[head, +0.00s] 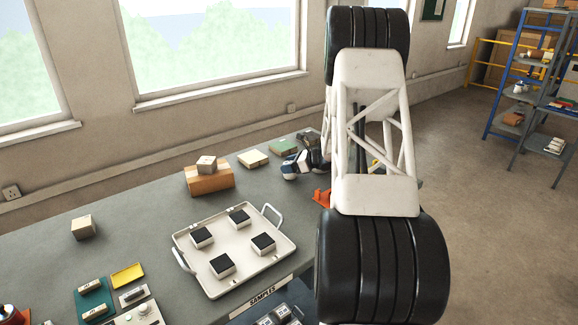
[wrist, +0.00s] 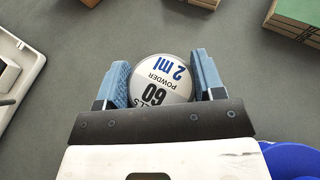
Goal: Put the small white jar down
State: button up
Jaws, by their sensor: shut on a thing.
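The small white jar (wrist: 162,90) shows in the wrist view from above.
A white tray (head: 181,239) with several dark-topped blocks stands on the bench, and its edge shows at left in the wrist view. A brown box (head: 210,182) bears a small block (head: 206,165). Bare bench surrounds the jar.

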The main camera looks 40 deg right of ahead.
jog(key=shift+f, duration=0.15)
jog(key=o, duration=1)
jog(key=shift+r, duration=0.2)
jog(key=v, duration=1.2)
